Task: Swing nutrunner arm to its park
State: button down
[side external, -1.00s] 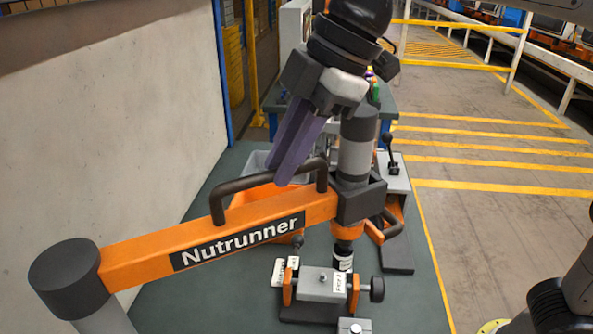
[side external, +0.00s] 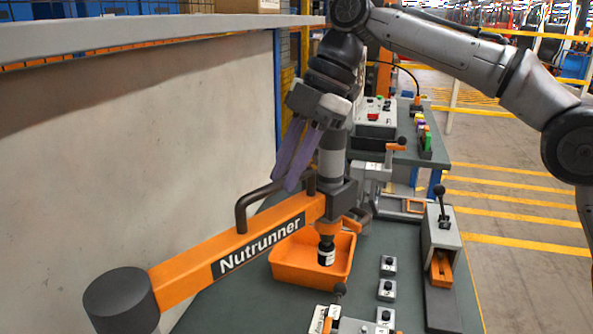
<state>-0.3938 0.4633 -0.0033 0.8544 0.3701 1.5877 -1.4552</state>
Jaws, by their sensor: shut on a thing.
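The nutrunner arm (side external: 190,272) is an orange beam labelled "Nutrunner". It runs from a dark round pivot cap (side external: 120,298) at lower left to a grey vertical tool (side external: 331,165) at its far end. The tool's dark socket hangs above an orange bin (side external: 294,264). A dark bar handle (side external: 257,194) stands on top of the beam. My gripper (side external: 286,183), with purple fingers, is shut on this handle. The fingers hide part of the bar. No park can be made out.
A pale wall (side external: 130,140) runs along the left. Several small labelled blocks (side external: 387,290) and a grey lever unit (side external: 440,240) stand right of the bin. A control box (side external: 375,118) is on the table behind. The yellow-striped floor (side external: 520,205) at right is clear.

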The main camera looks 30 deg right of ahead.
dwell(0.4)
jog(key=c, duration=0.8)
grip_release()
jog(key=v, duration=0.7)
jog(key=shift+r, duration=0.2)
